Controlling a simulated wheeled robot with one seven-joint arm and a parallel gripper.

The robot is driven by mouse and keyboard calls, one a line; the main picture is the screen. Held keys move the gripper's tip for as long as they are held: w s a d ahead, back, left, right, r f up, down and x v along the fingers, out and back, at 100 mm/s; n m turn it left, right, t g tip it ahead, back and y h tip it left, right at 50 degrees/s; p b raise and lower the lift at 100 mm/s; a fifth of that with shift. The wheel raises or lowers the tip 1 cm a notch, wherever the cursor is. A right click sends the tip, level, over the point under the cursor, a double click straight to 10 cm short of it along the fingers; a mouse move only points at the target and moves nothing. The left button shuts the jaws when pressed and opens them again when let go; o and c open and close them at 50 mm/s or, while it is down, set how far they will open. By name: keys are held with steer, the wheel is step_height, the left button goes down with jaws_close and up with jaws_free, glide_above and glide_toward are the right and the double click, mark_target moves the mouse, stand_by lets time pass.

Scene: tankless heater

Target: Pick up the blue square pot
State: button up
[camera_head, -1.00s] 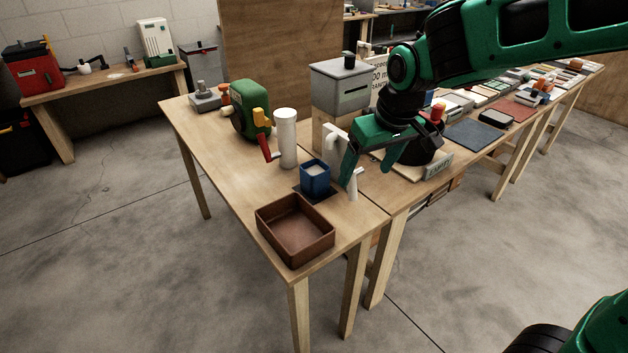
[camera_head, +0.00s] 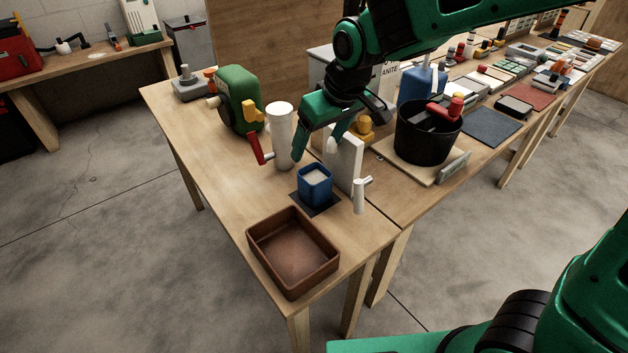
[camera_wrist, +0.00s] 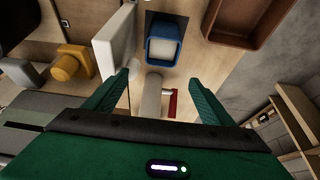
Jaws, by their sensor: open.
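The blue square pot (camera_head: 314,187) stands upright on a dark square mat (camera_head: 325,208) near the front of the wooden table. It holds something pale inside. In the wrist view the pot (camera_wrist: 163,45) shows beyond my fingertips, a little above the middle of the picture. My gripper (camera_head: 318,150) is open and empty, above and behind the pot, apart from it. In the wrist view its two green fingers (camera_wrist: 158,78) are spread wide, with the pot's direction between them.
A brown tray (camera_head: 293,292) sits in front of the pot. A white cylinder (camera_head: 281,135) and a red-handled green machine (camera_head: 240,98) stand to the left. A white upright panel (camera_head: 345,160) and white tap-like piece (camera_head: 360,193) stand close on the right. A black bucket (camera_head: 428,138) is farther right.

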glide_toward(311, 180)
steer(key=f, duration=0.1)
steer(key=shift+s+a+x, duration=0.1)
steer(key=shift+s+x, duration=0.05)
steer(key=shift+x, duration=1.05)
steer(key=shift+s+a+x, duration=0.1)
steer(key=shift+s+x, duration=0.05)
steer(key=shift+x, duration=1)
steer(key=shift+s+a+x, duration=0.1)
steer(key=shift+s+x, duration=0.05)
steer(key=shift+x, duration=1.05)
steer(key=shift+f, duration=0.1)
steer(key=shift+c, duration=0.7)
steer(key=c, duration=1.1)
steer(key=shift+c, duration=0.2)
